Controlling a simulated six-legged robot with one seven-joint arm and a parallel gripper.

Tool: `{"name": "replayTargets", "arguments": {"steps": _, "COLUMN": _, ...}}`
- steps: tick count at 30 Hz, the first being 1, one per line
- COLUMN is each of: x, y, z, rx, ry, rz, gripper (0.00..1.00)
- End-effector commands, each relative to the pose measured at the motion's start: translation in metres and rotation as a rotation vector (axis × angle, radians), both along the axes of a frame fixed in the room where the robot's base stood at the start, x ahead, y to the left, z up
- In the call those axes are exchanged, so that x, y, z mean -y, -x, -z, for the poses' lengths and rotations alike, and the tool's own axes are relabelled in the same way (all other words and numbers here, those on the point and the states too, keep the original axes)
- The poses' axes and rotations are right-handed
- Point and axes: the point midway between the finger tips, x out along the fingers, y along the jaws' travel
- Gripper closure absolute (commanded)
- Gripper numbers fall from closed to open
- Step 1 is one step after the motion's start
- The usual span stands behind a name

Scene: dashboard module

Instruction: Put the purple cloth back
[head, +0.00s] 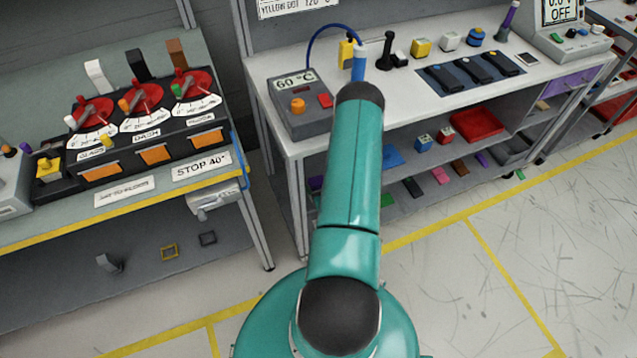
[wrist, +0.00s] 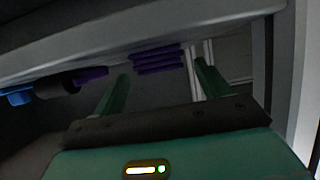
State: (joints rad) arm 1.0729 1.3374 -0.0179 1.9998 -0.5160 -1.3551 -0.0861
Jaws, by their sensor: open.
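In the wrist view, a purple layered bundle (wrist: 157,58), which looks like the folded cloth, lies beyond the fingertips under a pale shelf or bench edge. My gripper (wrist: 161,71) is open and empty, with its two green fingers spread to either side of the bundle's line. The bundle appears apart from both fingers. A second purple piece (wrist: 92,75) shows left of the left finger, beside a dark cylinder. In the head view, my arm hides my gripper.
The white bench (head: 430,110) holds a 60 °C box (head: 298,103) and a dark mat (head: 469,73) with tools. Its lower shelf holds a red tray (head: 477,125) and several small blocks. A dial station (head: 140,125) stands left. Open floor (head: 440,280) lies in front.

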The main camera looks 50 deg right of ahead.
Motion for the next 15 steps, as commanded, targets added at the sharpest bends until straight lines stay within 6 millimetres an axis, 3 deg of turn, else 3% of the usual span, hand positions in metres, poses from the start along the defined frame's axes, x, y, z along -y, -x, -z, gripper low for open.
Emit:
{"name": "replayTargets", "arguments": {"steps": 9, "x": -0.032, "y": 0.054, "z": -0.026, "rx": -0.002, "ry": -0.001, "rz": 0.000, "gripper": 0.24}}
{"name": "replayTargets", "arguments": {"steps": 15, "x": -0.042, "y": 0.071, "z": -0.034, "rx": -0.001, "ry": -0.001, "rz": 0.000, "gripper": 0.24}}
